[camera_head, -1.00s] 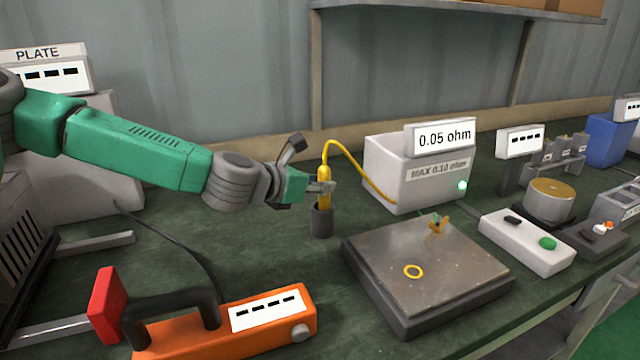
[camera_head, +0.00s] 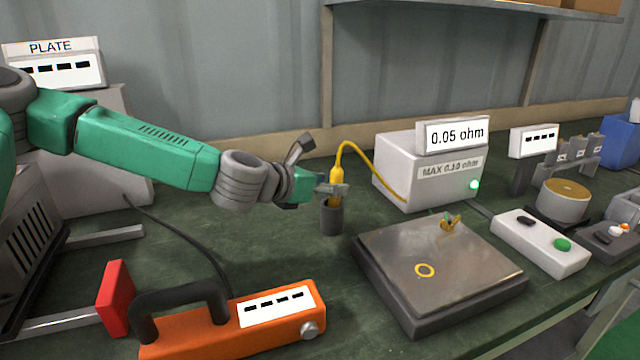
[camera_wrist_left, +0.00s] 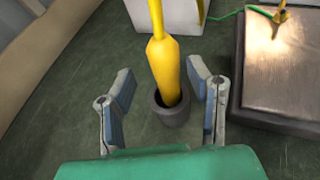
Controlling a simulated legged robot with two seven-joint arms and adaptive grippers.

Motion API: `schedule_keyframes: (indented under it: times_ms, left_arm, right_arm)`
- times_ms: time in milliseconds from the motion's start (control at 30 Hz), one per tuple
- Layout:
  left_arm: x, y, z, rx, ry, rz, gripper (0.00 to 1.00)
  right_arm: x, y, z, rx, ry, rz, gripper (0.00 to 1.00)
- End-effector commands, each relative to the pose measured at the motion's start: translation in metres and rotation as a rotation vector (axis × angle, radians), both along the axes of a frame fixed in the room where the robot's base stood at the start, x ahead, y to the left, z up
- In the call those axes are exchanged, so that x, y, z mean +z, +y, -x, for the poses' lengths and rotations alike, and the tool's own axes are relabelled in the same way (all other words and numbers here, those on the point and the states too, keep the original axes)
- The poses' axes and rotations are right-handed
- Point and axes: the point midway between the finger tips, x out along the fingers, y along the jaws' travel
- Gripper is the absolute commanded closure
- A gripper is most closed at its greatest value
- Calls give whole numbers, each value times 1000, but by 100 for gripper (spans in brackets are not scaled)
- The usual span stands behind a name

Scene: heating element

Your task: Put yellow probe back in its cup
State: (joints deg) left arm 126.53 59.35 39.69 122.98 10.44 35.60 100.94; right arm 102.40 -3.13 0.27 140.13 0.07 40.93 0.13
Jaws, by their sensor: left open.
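The yellow probe (camera_head: 336,173) stands nearly upright with its lower end inside the dark grey cup (camera_head: 331,218), and its yellow cable runs to the white meter box. In the left wrist view the probe (camera_wrist_left: 168,72) leans slightly, and its tip is hidden inside the cup (camera_wrist_left: 172,112). My left gripper (camera_head: 334,190) is at the probe, just above the cup. In the left wrist view the fingers of the gripper (camera_wrist_left: 160,95) are spread on both sides of the probe, with gaps between them and it. My right gripper is not in view.
The meter box (camera_head: 400,180) reads 0.05 ohm with a green light. An orange handled device (camera_head: 235,325) stands in front.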

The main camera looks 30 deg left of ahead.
Motion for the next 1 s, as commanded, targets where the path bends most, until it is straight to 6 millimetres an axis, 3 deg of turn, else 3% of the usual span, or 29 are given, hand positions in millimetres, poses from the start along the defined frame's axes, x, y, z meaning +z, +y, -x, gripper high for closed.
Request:
schedule_keyframes:
  times_ms: [500, 733, 1000]
  left_arm:
    - [35, 20, 79, 1, -4, 5, 54]
    - [42, 26, 98, 3, -1, 1, 54]
    - [44, 27, 104, -1, 1, -1, 54]
  right_arm:
    - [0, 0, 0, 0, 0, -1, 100]
    - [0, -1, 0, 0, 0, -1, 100]
    - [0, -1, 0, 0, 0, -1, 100]
